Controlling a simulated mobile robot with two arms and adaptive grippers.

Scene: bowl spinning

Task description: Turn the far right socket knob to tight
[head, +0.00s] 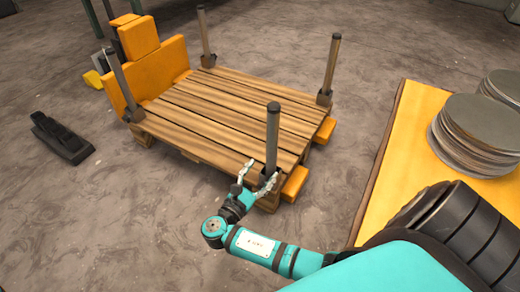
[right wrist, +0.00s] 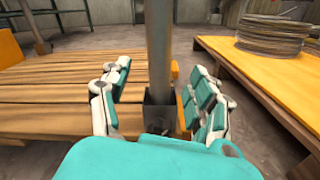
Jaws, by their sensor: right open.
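A wooden pallet (head: 215,105) carries grey upright posts in dark sockets at its corners. The far right socket (head: 324,98) holds the far right post (head: 331,65); its knob is too small to make out. My right gripper (head: 258,180) is at the near right post (head: 272,135), low down by the near right socket (right wrist: 160,108). In the right wrist view the gripper's teal-padded fingers (right wrist: 160,92) are open, one on each side of that post (right wrist: 159,45), with gaps between. My left gripper is not in view.
A yellow-topped table (head: 400,130) with stacks of grey discs (head: 480,135) stands at the right. Orange forklift parts (head: 155,75) are at the pallet's left end. A black pedal-like object (head: 62,138) lies on the open floor at left.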

